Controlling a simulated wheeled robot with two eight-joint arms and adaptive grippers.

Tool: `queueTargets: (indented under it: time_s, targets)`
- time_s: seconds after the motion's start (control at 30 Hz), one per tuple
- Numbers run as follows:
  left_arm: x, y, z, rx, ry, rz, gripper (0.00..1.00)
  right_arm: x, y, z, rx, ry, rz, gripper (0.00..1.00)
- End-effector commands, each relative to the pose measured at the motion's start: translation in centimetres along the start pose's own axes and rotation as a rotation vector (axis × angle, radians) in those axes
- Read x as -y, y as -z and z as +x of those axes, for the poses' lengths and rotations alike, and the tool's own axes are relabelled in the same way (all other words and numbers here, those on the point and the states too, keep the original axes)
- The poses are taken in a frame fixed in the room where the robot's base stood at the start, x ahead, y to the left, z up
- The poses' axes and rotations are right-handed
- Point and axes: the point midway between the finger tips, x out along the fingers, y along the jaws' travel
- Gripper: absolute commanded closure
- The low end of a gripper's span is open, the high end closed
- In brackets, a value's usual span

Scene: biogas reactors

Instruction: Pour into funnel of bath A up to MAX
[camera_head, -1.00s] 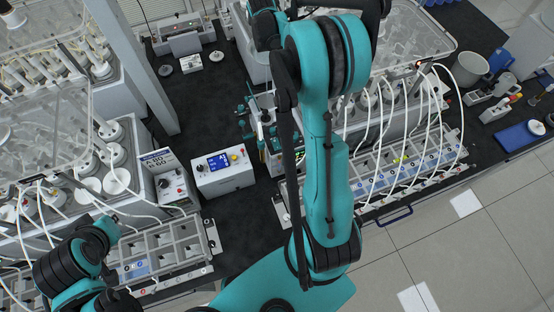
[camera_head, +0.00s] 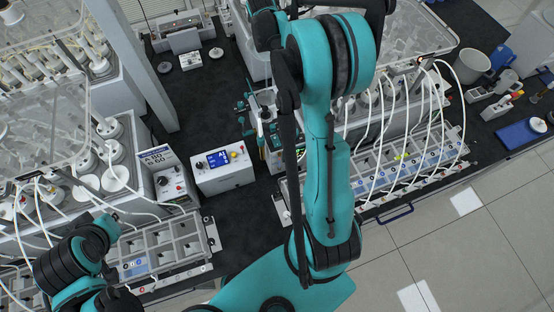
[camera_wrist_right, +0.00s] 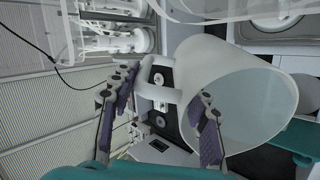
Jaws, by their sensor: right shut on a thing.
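A large white jug (camera_wrist_right: 200,75) fills the right of the right wrist view, tilted, with its wide mouth facing the lower right. Its inside looks pale grey-blue; I cannot tell the liquid level. My right gripper (camera_wrist_right: 168,92) is shut on the jug's handle, with a purple-padded finger on either side. In the head view my right arm hides this gripper and most of what lies behind it. My left arm shows at the lower left, but its gripper is not in view. I cannot make out the funnel of bath A or a MAX mark.
A sign reading A 80, B 60 (camera_head: 158,158) stands by a white control box (camera_head: 222,170) with a blue display. Tube-fed reactor baths stand left and right. Grey compartment racks (camera_head: 165,245) lie in front. A grey post (camera_head: 140,70) rises at left.

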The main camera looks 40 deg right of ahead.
Motion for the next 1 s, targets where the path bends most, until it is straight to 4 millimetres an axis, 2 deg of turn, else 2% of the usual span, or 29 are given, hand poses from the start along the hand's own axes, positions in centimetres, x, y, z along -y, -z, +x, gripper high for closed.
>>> queueTargets:
  time_s: [1.0]
  targets:
    - [0.00, -0.77, 1.07, 0.000, 0.000, 0.000, 1.00, 0.27, 0.03, -0.35, 0.000, -0.062, -0.001, 1.00]
